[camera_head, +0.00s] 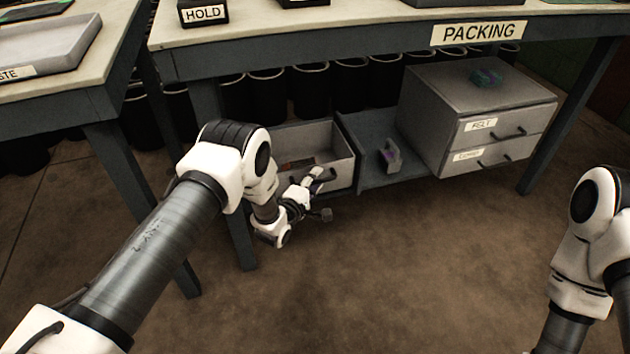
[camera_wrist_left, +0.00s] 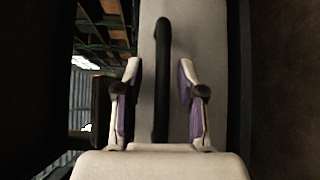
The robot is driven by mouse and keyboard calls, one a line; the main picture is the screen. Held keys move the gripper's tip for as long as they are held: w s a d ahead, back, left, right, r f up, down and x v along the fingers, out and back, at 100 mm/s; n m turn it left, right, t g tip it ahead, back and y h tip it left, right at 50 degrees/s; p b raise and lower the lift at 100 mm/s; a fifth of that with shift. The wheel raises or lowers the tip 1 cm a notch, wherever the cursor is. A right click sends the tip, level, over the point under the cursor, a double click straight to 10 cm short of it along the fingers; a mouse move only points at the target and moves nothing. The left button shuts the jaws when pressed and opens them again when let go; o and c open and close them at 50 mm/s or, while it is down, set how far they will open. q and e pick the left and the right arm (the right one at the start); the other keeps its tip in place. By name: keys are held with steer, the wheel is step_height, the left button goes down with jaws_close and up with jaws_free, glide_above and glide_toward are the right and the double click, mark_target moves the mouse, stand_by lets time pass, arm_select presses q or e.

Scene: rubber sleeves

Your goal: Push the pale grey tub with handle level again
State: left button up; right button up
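The pale grey tub (camera_head: 341,172) sticks out from the lower shelf under the packing table, with a few dark and reddish things inside. Its black bar handle (camera_wrist_left: 162,75) runs along the pale front panel in the left wrist view. My left gripper (camera_head: 315,175) is at the tub's front. In the left wrist view its two fingers (camera_wrist_left: 160,88) are apart, one on each side of the handle, with visible gaps. My right arm (camera_head: 590,240) shows at the right edge; its gripper is out of view.
A grey drawer unit (camera_head: 430,120) with two labelled, shut drawers stands right of the tub. Table legs (camera_head: 225,170) stand left. The floor (camera_head: 400,270) in front is clear.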

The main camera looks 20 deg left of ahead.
arm_select(q)
steer(key=f+v, duration=0.1)
steer(key=v, duration=1.1)
steer(key=shift+r, duration=0.5)
steer(key=shift+w, duration=0.1)
